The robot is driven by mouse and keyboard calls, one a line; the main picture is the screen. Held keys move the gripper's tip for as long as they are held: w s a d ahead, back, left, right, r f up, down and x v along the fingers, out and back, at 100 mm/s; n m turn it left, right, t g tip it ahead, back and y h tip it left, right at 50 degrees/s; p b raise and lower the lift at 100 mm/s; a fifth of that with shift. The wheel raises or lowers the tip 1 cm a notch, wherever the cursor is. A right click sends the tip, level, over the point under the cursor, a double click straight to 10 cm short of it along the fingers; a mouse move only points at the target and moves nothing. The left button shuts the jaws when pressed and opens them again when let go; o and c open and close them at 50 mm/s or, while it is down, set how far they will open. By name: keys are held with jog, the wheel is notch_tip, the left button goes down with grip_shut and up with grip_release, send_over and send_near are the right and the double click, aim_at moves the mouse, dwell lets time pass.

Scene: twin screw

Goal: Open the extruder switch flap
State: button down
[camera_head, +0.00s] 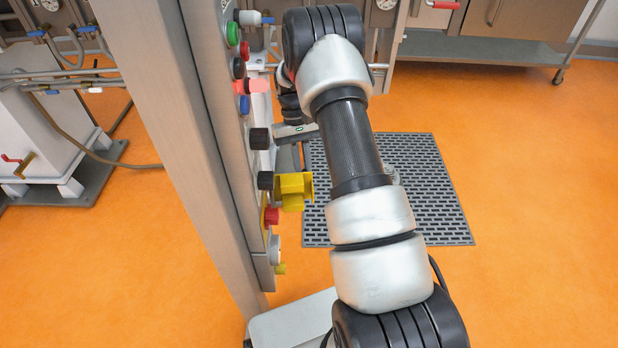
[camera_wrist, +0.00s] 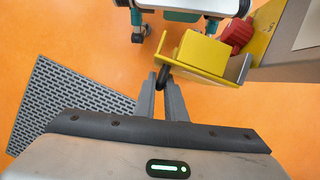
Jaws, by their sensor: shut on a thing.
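The yellow flap (camera_head: 293,188) juts out from the side of the control panel (camera_head: 236,150) in the head view. In the wrist view the yellow flap (camera_wrist: 203,52) is a boxy piece with a thin plate along its lower edge. A red knob (camera_wrist: 237,33) sits right behind it, beside the panel. My gripper (camera_wrist: 164,80) is at the flap's left end, its two grey fingers closed on a small dark part at the plate's edge. In the head view my arm hides the fingers. The exact contact is too small to tell.
The panel carries several other knobs and buttons, including a black knob (camera_head: 260,138), a red one (camera_head: 271,216) and a green one (camera_head: 232,33). A dark floor grate (camera_head: 440,190) lies on the orange floor. Open floor is to the right.

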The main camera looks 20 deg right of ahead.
jog(key=shift+w+a+n+h, duration=0.25)
jog(key=shift+w+n, duration=0.35)
jog(key=shift+n, duration=0.05)
jog(key=shift+w+a+n+h, duration=0.2)
jog(key=shift+w+n+h, duration=0.05)
jog(key=shift+w+n, duration=0.4)
jog(key=c, duration=1.8)
grip_release()
jog(key=shift+c, duration=0.2)
jog(key=shift+a, duration=0.1)
jog(key=v, duration=0.7)
jog(key=shift+r+p, duration=0.3)
jog(key=shift+p, duration=0.1)
